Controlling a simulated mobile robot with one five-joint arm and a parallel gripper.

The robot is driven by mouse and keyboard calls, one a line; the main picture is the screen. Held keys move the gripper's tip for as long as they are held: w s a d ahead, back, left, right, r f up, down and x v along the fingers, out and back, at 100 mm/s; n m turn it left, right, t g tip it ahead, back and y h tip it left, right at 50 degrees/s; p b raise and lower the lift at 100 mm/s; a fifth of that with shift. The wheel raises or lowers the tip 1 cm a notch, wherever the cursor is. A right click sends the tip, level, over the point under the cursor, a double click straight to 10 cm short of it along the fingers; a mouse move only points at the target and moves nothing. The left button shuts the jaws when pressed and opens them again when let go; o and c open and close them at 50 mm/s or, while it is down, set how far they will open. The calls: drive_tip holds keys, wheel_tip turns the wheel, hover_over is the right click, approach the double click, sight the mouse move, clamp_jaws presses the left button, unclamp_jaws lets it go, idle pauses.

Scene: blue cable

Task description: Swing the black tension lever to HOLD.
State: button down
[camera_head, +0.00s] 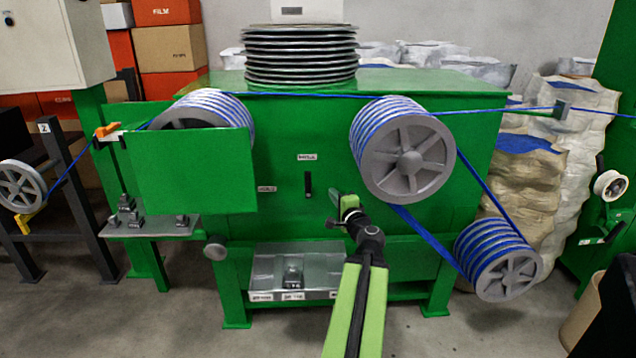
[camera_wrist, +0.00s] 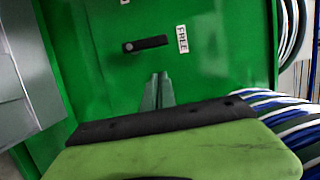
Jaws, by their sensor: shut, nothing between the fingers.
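The black tension lever (camera_head: 308,184) is a short bar on the green machine's front panel. It stands upright in the head view, its upper end toward a small white label (camera_head: 306,157). In the wrist view the lever (camera_wrist: 145,44) lies sideways, pointing at the label (camera_wrist: 182,39), which reads FREE. Another small label (camera_head: 266,189) sits left of the lever in the head view; its text is too small to read. My gripper (camera_head: 336,198) is shut and empty, just right of the lever. In the wrist view its fingertips (camera_wrist: 159,76) show below the lever, with a visible gap between.
A ribbed wheel (camera_head: 408,160) with blue cable stands right of the lever, and a lower one (camera_head: 508,273) farther right. A green guard plate (camera_head: 195,172) is at left. A grey tray (camera_head: 262,284) lies below the panel. The panel around the lever is clear.

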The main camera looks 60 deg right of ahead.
sight(308, 183)
drive_tip(key=shift+s+d+r+m+h, duration=0.25)
drive_tip(key=shift+s+d, duration=0.25)
drive_tip(key=shift+s, duration=0.3)
drive_tip(key=shift+w, duration=0.1)
drive_tip(key=w+d, duration=0.3)
drive_tip(key=w, duration=0.7)
drive_tip(key=shift+w+d, duration=0.35)
drive_tip(key=shift+f, duration=0.1)
